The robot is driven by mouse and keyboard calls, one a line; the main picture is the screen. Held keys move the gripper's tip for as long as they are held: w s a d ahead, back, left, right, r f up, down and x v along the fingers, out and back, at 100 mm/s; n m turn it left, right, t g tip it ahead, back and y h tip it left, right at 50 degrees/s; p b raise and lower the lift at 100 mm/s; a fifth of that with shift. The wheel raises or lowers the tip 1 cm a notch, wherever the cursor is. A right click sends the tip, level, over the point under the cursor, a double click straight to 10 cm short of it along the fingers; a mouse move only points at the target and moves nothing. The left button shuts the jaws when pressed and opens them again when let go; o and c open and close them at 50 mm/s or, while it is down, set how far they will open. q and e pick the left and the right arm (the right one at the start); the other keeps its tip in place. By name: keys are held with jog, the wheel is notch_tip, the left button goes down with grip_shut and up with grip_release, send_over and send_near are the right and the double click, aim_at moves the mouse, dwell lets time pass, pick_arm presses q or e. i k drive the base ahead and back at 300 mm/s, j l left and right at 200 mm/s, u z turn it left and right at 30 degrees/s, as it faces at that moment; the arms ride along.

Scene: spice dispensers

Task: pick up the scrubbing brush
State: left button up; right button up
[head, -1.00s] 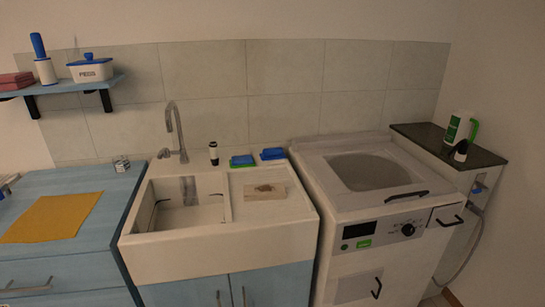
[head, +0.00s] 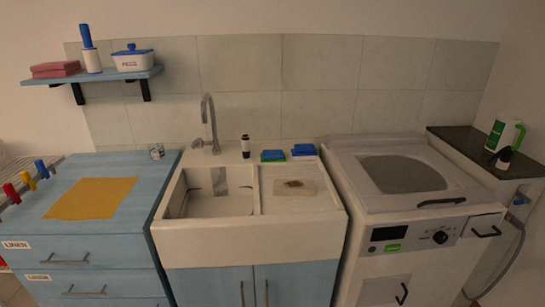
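I cannot tell for certain which thing is the scrubbing brush. A small dark brown thing (head: 293,184) lies on the flat right part of the sink, on a pale tan rectangle (head: 308,188); it is too small to make out. On the wall shelf, a blue-handled thing (head: 86,36) stands upright in a white base (head: 92,61); it could be a brush or a roller. Neither of my grippers shows in the head view, and nothing is seen to be held.
The white sink (head: 210,241) has a tall tap (head: 208,120) behind its basin. A small dark bottle (head: 245,150) and blue-and-green sponges (head: 272,156) stand along its back. A washing machine (head: 345,243) is to the right. A yellow cloth (head: 92,198) lies on the blue counter (head: 150,200).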

aim_at(303, 151)
jog(key=i+l, duration=0.15)
jog(key=l, duration=0.2)
jog(key=i+l, duration=0.15)
jog(key=l, duration=0.25)
jog(key=i+l, duration=0.15)
jog(key=l, duration=0.2)
jog(key=u, duration=1.1)
